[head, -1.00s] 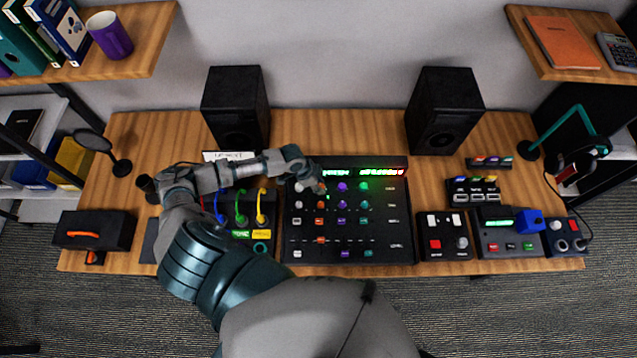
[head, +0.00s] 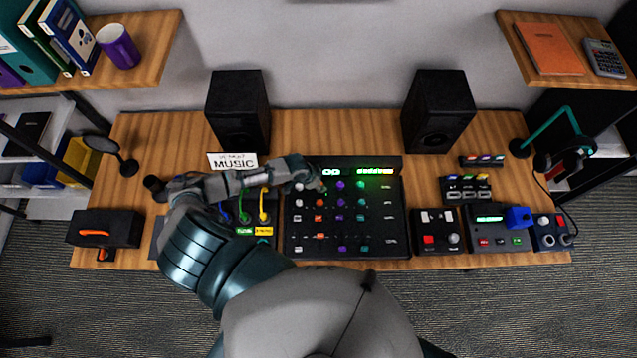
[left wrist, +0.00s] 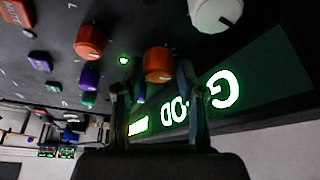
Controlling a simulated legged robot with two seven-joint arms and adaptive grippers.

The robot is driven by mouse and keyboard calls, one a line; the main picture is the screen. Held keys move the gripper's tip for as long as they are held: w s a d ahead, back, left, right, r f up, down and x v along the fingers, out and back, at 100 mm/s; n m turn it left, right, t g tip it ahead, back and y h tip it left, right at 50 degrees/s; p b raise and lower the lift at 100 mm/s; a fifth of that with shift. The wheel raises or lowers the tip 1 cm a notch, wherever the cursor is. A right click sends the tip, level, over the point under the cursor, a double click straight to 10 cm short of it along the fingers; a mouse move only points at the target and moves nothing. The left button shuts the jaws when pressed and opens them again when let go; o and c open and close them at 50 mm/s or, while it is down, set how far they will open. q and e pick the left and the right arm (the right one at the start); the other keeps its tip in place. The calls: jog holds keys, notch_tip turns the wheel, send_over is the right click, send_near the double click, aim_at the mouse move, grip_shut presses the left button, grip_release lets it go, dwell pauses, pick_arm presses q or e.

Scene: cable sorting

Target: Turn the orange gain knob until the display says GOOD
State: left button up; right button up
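The orange gain knob (left wrist: 158,62) is in the left wrist view, below the display in the mixer's layout and close to my fingertips. The display (left wrist: 200,105) shows large green letters, upside down and partly covered by a finger; they read as GOOD. My left gripper (left wrist: 151,84) has its two fingers apart, with the knob between or just beyond the tips; I cannot tell whether they touch it. In the head view my left gripper (head: 317,184) is over the upper left of the black mixer (head: 392,235). My right gripper is not in view.
Another orange knob (left wrist: 90,42) and a white knob (left wrist: 215,12) sit close by. Coloured cables (head: 264,205) run left of the mixer. Two speakers (head: 238,110) (head: 438,110) stand behind. Small control boxes (head: 437,232) stand to the right.

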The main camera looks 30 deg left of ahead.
pick_arm(q)
jog(key=v, duration=1.2)
jog(key=shift+f, duration=0.1)
